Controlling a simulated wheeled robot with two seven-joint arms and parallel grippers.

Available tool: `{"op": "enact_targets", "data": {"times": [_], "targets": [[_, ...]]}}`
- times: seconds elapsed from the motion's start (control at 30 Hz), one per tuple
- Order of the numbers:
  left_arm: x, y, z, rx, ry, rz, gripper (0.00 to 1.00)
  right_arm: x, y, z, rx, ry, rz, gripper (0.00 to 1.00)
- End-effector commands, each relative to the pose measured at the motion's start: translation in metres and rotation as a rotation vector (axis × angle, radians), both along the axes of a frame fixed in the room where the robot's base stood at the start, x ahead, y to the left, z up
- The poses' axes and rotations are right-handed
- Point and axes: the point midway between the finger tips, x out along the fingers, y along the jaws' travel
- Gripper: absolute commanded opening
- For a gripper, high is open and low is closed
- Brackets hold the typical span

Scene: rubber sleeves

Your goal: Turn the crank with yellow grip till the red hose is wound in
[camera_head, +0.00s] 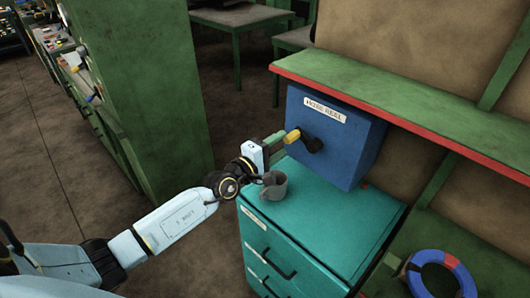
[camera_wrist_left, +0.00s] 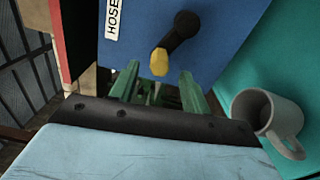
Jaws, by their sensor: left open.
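The blue hose reel box (camera_head: 330,150), labelled HOSE REEL, sits above the teal cabinet, under the shelf. On its front is a black crank arm (camera_head: 312,144) with a yellow grip (camera_head: 292,135). My left gripper (camera_head: 279,137) is just left of the yellow grip. In the left wrist view its green fingers (camera_wrist_left: 160,85) are open and apart, and the yellow grip (camera_wrist_left: 158,62) shows between and beyond their tips. I cannot tell whether they touch it. My right gripper is not in view.
A grey mug (camera_head: 274,184) stands on the teal cabinet (camera_head: 318,215), close beside my left wrist. The red-edged green shelf (camera_head: 400,100) overhangs the box. A blue ring with a red patch (camera_head: 440,259) is at lower right. The floor left of the cabinet is clear.

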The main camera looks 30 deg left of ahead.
Motion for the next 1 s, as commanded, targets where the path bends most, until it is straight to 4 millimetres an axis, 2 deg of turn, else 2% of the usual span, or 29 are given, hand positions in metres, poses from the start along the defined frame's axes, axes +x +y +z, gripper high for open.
{"op": "enact_targets", "data": {"times": [0.03, 0.2, 0.37, 1.0], "targets": [[-0.01, 0.004, -0.001, 0.001, 0.002, 0.0, 0.47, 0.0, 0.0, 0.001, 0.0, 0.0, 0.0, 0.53], [-0.035, 0.011, -0.001, 0.0, 0.0, -0.001, 0.47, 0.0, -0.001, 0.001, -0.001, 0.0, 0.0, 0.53], [-0.048, 0.015, 0.0, -0.001, -0.002, -0.001, 0.47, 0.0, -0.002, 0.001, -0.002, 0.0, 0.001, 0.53], [-0.05, 0.016, 0.001, -0.002, -0.003, 0.0, 0.47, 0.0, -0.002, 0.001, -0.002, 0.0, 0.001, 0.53]]}}
